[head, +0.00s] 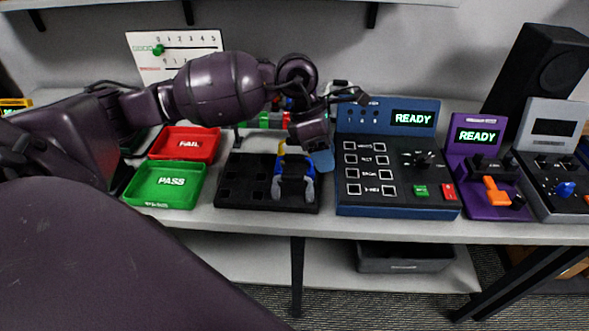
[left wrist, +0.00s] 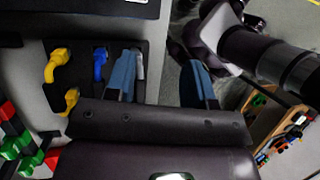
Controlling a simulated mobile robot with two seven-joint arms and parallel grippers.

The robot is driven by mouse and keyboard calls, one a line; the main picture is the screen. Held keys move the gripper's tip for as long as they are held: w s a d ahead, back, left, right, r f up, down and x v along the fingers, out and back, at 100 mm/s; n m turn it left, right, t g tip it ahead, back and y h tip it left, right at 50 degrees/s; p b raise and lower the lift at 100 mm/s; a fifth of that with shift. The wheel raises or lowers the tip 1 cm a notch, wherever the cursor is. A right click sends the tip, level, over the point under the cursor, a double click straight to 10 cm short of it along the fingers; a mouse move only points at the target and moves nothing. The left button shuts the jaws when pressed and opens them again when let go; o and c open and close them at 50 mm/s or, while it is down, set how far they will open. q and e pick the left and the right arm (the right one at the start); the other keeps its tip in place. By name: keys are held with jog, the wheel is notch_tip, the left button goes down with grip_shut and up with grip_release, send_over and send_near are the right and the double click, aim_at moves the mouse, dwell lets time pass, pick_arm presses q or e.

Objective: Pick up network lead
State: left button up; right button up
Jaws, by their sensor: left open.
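My left gripper (head: 320,158) hangs over the right end of the black slotted holder (head: 231,187). In the left wrist view the gripper (left wrist: 159,66) is open, its two blue fingers apart. A grey lead end (left wrist: 139,64) shows just inside one finger, partly hidden by it. The other finger is out past the holder's edge. A blue lead end (left wrist: 99,62) and two yellow ones (left wrist: 57,63) (left wrist: 71,98) stand in the holder on the outer side of that finger. I cannot tell by looks which one is the network lead. My right gripper is not in view.
A green PASS tray (head: 166,186) and a red FAIL tray (head: 185,144) sit left of the holder. A blue tester (head: 397,160) reading READY stands close on its right. A purple tester (head: 484,168) is further right. Shelf space in front of the holder is narrow.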

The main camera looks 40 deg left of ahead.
aim_at(294, 156)
pick_arm(q)
jog(key=a+r+y, duration=0.1)
jog(key=a, duration=0.1)
jog(key=w+a+y, duration=0.1)
jog(key=a+y, duration=0.1)
jog(key=a, duration=0.1)
jog(key=w+a+r+y, duration=0.1)
jog(key=a, duration=0.2)
jog(key=shift+a+r+y, duration=0.25)
jog(key=shift+r+y, duration=0.05)
jog(key=shift+y, duration=0.1)
jog(key=shift+w+a+f, duration=0.1)
jog(key=shift+a, duration=0.05)
jog(key=shift+f, duration=5.2)
grip_shut()
